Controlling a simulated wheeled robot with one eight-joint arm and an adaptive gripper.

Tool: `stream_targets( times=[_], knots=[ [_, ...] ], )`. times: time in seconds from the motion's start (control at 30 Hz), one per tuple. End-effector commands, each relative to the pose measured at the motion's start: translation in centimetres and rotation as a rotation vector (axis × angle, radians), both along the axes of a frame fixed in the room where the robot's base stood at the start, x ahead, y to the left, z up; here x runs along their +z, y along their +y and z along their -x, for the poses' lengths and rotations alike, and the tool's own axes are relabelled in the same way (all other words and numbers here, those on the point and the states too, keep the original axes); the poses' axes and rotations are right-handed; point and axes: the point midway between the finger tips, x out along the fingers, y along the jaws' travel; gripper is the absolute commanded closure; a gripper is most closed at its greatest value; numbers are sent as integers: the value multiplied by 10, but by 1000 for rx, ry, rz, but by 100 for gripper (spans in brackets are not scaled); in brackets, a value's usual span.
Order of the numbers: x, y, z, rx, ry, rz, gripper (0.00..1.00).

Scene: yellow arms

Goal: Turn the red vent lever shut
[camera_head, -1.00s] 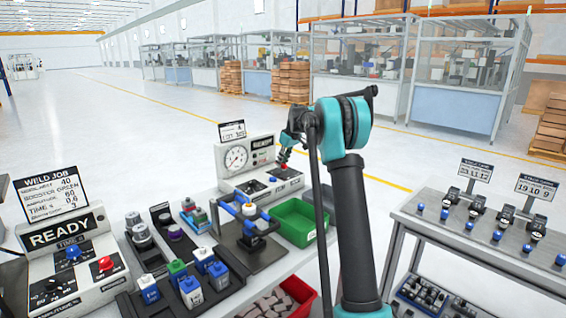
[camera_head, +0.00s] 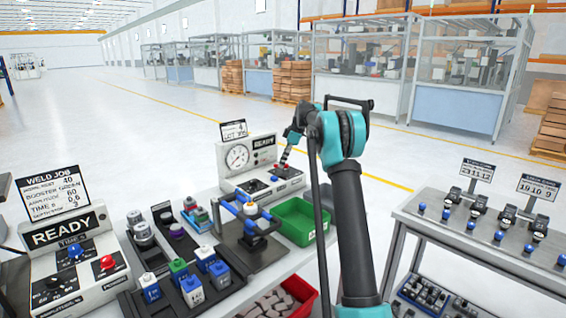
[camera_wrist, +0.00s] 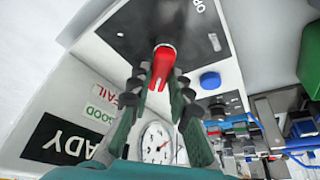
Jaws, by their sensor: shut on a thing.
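In the head view my gripper (camera_head: 284,163) reaches down to the white gauge unit (camera_head: 228,177) at the back of the bench. The lever is too small and covered there to read its angle.
A blue knob (camera_wrist: 210,80) is close beside the lever. A round gauge (camera_wrist: 157,143) and a READY display (camera_wrist: 60,139) are on the same unit. A blue-barred fixture (camera_head: 244,208) and a green bin (camera_head: 296,221) stand nearer on the bench.

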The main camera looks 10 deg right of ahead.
Motion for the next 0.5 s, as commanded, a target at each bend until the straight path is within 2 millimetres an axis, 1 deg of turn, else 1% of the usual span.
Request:
stream_targets(
  times=[0.5],
  knots=[
    [0,0,0,35,0,1,100]
  ],
)
